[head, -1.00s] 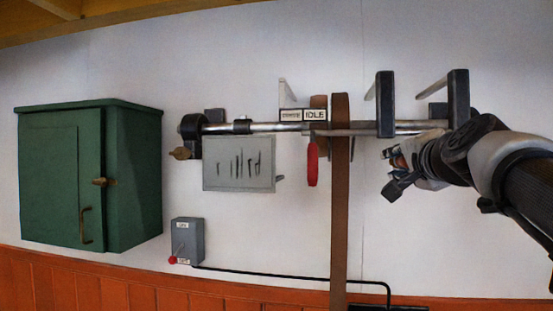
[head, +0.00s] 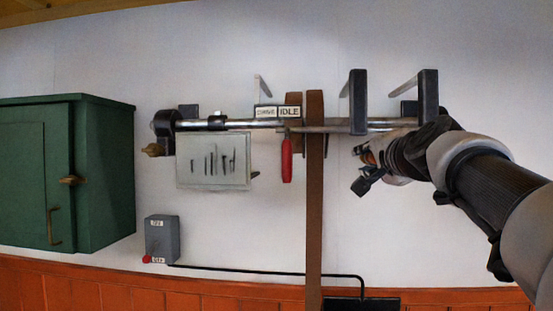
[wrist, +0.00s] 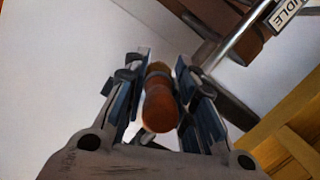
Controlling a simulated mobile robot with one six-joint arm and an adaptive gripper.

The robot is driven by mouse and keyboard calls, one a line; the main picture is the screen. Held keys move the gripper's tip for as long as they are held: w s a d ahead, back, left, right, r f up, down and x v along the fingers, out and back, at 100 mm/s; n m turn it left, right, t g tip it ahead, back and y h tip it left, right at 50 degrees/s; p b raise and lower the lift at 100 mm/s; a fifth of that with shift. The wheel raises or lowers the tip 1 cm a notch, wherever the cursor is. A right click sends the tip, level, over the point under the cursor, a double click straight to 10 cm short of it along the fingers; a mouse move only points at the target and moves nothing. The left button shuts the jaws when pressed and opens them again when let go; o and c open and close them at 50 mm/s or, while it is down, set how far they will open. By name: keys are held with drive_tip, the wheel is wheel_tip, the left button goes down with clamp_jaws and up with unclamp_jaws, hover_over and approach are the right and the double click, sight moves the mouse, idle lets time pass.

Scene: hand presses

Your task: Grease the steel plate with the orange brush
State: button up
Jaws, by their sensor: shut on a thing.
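My gripper (head: 361,169) is at the right of the head view, below the right part of the wall-mounted shaft. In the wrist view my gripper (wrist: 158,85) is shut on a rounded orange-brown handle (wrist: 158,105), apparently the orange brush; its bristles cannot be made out. A bit of orange also shows between the fingers in the head view. I cannot pick out a steel plate for certain. A flat pale grey panel (head: 213,179) with several dark marks hangs below the shaft's left part, well left of my gripper.
The steel shaft (head: 250,124) runs along the wall through dark brackets (head: 358,103). A brown belt (head: 315,220) hangs between panel and gripper, beside a red handle (head: 286,160) and an IDLE sign (head: 289,112). A green cabinet (head: 105,175) and grey switch box (head: 162,238) are left.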

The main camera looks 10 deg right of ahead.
drive_tip(key=shift+w+d, duration=0.25)
drive_tip(key=shift+w, duration=0.55)
